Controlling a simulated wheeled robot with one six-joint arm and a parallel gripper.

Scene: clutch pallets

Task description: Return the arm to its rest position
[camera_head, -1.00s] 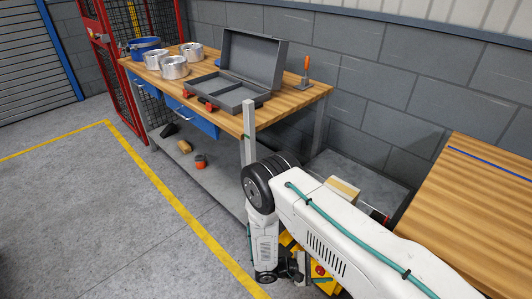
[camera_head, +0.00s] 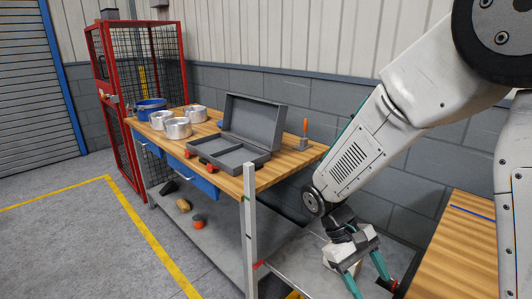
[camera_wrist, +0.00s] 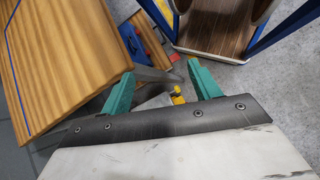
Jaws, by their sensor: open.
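My arm reaches down from the upper right in the head view. My gripper (camera_head: 372,283) points downward at the bottom of that view, between the workbench and the wooden table at the right. In the wrist view my gripper (camera_wrist: 160,82) shows two green fingers spread well apart with nothing held between them. A small yellow object (camera_wrist: 177,96) shows beyond the gap between the fingers, lower down and apart from them.
A wooden workbench (camera_head: 268,172) carries an open grey case (camera_head: 250,134), several metal cylinders and a blue bowl (camera_head: 150,106). A wooden table (camera_head: 455,245) is close to my gripper at the right; its top (camera_wrist: 60,60) fills the wrist view's left. Open floor (camera_head: 75,240) lies left.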

